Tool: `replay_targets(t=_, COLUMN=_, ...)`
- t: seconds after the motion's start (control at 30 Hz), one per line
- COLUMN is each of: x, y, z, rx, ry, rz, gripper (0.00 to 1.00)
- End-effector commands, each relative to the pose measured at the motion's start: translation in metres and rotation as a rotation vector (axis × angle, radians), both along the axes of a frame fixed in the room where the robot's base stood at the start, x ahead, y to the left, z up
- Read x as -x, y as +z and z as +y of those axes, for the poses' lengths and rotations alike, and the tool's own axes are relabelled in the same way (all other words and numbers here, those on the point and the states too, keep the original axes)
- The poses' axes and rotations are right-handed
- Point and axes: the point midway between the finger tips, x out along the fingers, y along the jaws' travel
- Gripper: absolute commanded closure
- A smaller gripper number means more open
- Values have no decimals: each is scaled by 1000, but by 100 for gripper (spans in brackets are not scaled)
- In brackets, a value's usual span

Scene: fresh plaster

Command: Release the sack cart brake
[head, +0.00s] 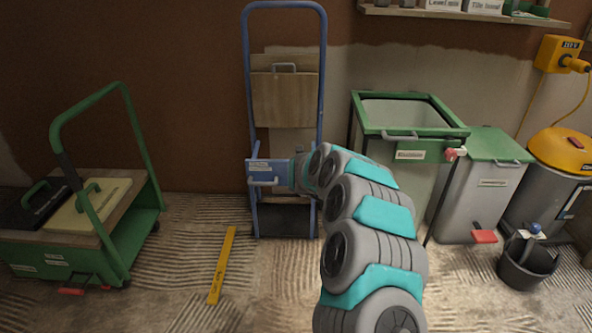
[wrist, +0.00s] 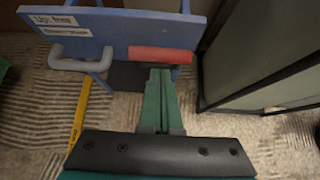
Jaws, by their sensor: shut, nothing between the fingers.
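The blue sack cart (head: 247,70) stands upright against the wall in the head view. Its blue plate (head: 262,167) also shows in the wrist view (wrist: 120,30), with labels; the upper seems to read "Up: free". A red lever (wrist: 160,54), apparently the brake, lies level across the plate's lower right part. A grey handle (wrist: 76,64) sits to its left. My gripper (wrist: 161,72) is shut and empty, its green fingertips just below the red lever in the picture; I cannot tell whether they touch. In the head view my arm hides the lever.
A green-rimmed bin (head: 405,150) stands close to the right of the cart. A yellow level (head: 222,265) lies on the floor at left. A green trolley (head: 125,250) stands further left. A black bucket (head: 527,265) is at far right.

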Motion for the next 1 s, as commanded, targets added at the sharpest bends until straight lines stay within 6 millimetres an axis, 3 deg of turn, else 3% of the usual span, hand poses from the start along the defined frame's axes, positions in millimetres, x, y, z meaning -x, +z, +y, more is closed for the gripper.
replay_targets(t=0.47, x=-11, y=65, z=-1, rx=5, ry=-2, rz=25, gripper=100)
replay_targets(t=1.0, x=-15, y=77, z=0, rx=5, ry=-2, rz=31, gripper=100)
